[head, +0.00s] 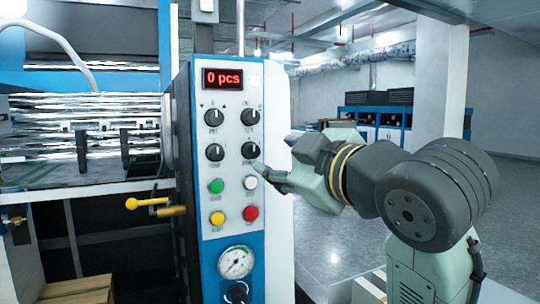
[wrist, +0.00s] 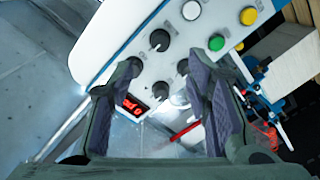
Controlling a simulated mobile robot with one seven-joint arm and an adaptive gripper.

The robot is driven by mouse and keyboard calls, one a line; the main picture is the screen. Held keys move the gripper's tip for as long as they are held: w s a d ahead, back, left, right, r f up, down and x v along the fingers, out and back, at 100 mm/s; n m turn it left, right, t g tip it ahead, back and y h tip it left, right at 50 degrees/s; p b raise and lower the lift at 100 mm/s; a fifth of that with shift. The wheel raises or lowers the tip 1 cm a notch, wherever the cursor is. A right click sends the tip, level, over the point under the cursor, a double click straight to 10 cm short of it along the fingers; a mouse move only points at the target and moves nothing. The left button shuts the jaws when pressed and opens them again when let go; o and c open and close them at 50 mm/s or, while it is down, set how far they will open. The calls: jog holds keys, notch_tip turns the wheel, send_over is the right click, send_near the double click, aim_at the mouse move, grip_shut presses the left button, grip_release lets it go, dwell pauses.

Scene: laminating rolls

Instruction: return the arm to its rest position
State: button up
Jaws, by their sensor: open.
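My arm reaches in from the right in the head view. My gripper (head: 268,172) is in front of the right side of the white and blue control panel (head: 232,128), just below the lower right knob (head: 250,150). Whether it touches the panel cannot be told. In the wrist view my gripper (wrist: 162,75) is open, its two dark fingers spread apart with nothing held between them.
The panel carries a display (head: 222,78) reading "0 pcs", a green button (head: 216,186), a red button (head: 250,213) and a pressure gauge (head: 236,262). A roller machine (head: 85,110) stands left. Open floor (head: 335,235) lies right of the panel.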

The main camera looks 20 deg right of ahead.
jog(key=shift+s, duration=0.75)
